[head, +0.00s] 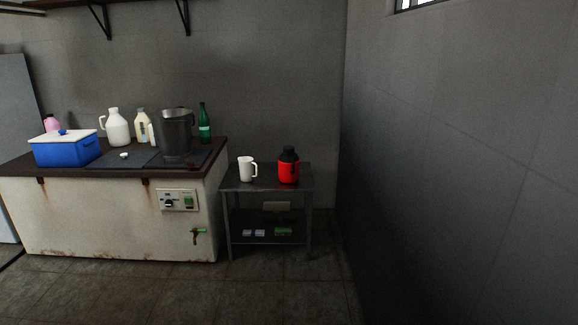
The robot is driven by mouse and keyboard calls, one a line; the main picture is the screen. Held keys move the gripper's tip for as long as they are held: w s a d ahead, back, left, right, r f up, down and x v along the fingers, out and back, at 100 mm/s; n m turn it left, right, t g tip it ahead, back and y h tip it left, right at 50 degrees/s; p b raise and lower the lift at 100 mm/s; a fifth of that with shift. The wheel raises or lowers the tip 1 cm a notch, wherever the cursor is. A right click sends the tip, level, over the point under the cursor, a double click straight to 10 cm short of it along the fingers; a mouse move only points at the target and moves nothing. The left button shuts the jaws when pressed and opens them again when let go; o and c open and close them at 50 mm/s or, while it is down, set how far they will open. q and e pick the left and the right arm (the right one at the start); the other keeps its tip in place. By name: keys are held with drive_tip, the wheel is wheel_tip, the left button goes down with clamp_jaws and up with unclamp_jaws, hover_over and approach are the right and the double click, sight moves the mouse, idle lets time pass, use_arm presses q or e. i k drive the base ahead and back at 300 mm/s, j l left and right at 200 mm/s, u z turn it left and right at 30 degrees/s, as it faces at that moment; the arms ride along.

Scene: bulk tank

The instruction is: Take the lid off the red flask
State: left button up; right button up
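The red flask (288,173) stands upright on the top of a small dark side table (265,186), toward its right side. Its black lid (289,154) is on top of it. Neither of my grippers shows in the head view. Nothing touches the flask, and it stands some way off from me.
A white mug (246,169) stands left of the flask. Left of the table is a rusty white bulk tank (110,215) bearing a blue cooler (66,150), a metal bucket (174,135) and bottles. A grey wall (450,170) rises at right. The floor (200,295) in front is clear.

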sight(288, 151)
drive_tip(key=i, duration=2)
drive_tip(key=i+l+u, duration=0.1)
drive_tip(key=i, duration=1.95)
